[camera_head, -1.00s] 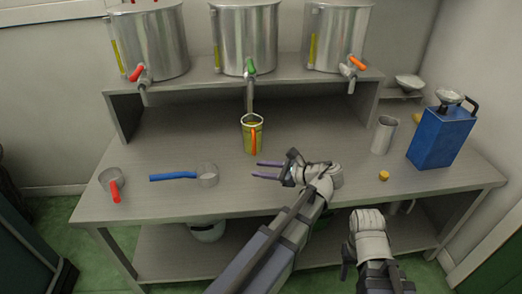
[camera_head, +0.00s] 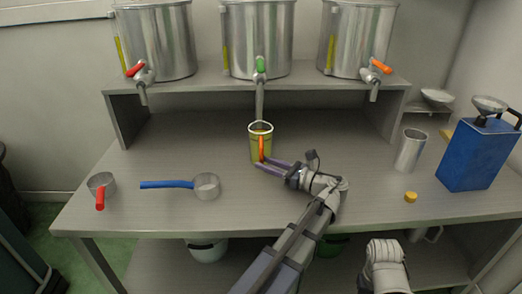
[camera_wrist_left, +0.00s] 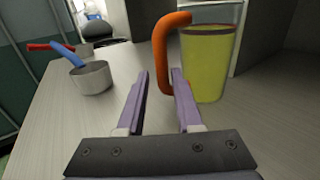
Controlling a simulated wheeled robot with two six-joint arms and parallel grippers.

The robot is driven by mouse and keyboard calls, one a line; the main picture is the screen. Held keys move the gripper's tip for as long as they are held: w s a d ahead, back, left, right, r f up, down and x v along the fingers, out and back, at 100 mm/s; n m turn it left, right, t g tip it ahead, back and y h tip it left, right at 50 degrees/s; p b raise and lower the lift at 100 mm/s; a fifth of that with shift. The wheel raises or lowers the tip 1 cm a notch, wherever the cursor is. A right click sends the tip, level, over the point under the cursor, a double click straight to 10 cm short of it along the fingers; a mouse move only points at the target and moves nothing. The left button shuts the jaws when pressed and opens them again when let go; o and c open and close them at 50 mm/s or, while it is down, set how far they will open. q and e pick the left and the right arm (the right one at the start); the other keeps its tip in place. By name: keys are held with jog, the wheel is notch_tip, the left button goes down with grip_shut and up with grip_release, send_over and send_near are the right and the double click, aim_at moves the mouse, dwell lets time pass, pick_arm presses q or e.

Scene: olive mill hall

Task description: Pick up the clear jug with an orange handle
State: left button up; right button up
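The clear jug (camera_head: 255,144) with an orange handle (camera_head: 262,147) stands upright on the bench under the middle tank's tap, with yellow-green contents. Its handle faces my left gripper (camera_head: 268,165), which reaches in from the right with its purple fingers apart. In the left wrist view the jug (camera_wrist_left: 211,65) is just right of the fingers, and the upright part of its handle (camera_wrist_left: 160,55) lines up between the two fingertips. I cannot tell whether the fingers touch it. Part of my right arm shows at the bottom of the head view; its gripper does not.
Three steel tanks with red, green and orange taps (camera_head: 260,64) stand on a raised shelf (camera_head: 205,90). A blue-handled pan (camera_head: 206,186) and red-handled cup (camera_head: 101,184) lie left. A metal cylinder (camera_head: 410,150), yellow cap (camera_head: 411,197) and blue can (camera_head: 476,157) stand right.

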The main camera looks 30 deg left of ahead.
pick_arm(q)
jog(key=shift+w+a+f, duration=0.1)
jog(key=shift+w+a, duration=0.05)
jog(key=shift+a, duration=1.2)
jog(key=shift+w+a+f, duration=0.1)
jog(key=shift+w+a, duration=0.05)
jog(key=shift+a, duration=1.15)
grip_shut()
